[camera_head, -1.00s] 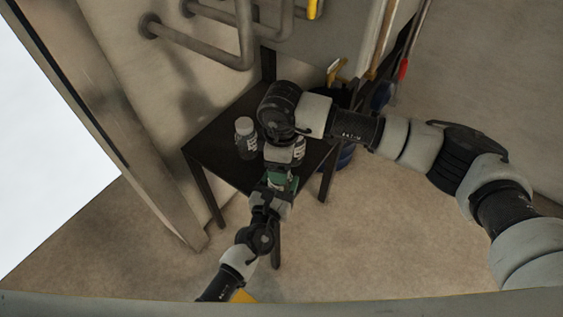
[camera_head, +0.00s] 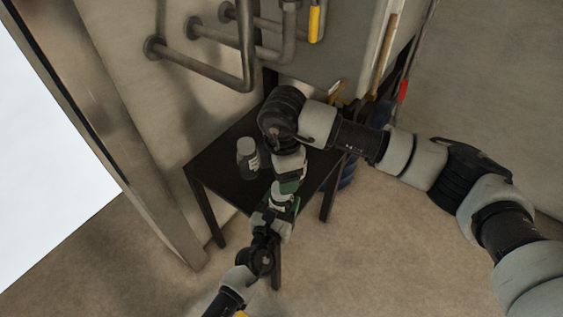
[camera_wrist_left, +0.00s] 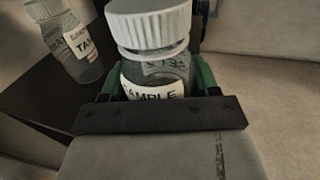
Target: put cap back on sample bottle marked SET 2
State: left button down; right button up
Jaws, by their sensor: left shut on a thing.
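My left gripper (camera_wrist_left: 160,90) is shut around the body of a clear sample bottle (camera_wrist_left: 155,72). Its label reads SAMPLE; the lower part is hidden by the gripper, so I cannot read a set number. A white ribbed cap (camera_wrist_left: 150,22) sits over this bottle's neck; I cannot tell whether it is tight. In the head view my left gripper (camera_head: 281,204) holds the bottle upright near the table's front edge. My right gripper (camera_head: 289,184) points down just above it. Its fingers are too small and overlapped to tell open or shut.
A second bottle with a grey-white top (camera_head: 248,157) stands on the dark table (camera_head: 212,163); its label partly shows in the left wrist view (camera_wrist_left: 72,40). Pipes (camera_head: 205,60) run along the wall behind. A blue container (camera_head: 347,172) is right of the table.

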aim_at(281, 203)
jog(key=n, duration=0.6)
jog(key=shift+r, duration=0.2)
jog(key=n, duration=0.4)
jog(key=shift+r, duration=0.1)
jog(key=n, duration=0.4)
jog(key=shift+r, duration=0.15)
jog(key=n, duration=0.6)
jog(key=shift+a+r, duration=0.1)
jog(key=shift+r, duration=0.05)
jog(key=n, duration=0.4)
jog(key=shift+r, duration=0.1)
jog(key=n, duration=0.4)
jog(key=shift+r, duration=0.15)
jog(key=n, duration=0.6)
jog(key=shift+r, duration=0.15)
jog(key=n, duration=0.6)
jog(key=shift+r, duration=0.15)
jog(key=n, duration=0.6)
jog(key=shift+r, duration=0.2)
jog(key=n, duration=0.6)
jog(key=shift+r, duration=0.15)
jog(key=shift+f, duration=4.05)
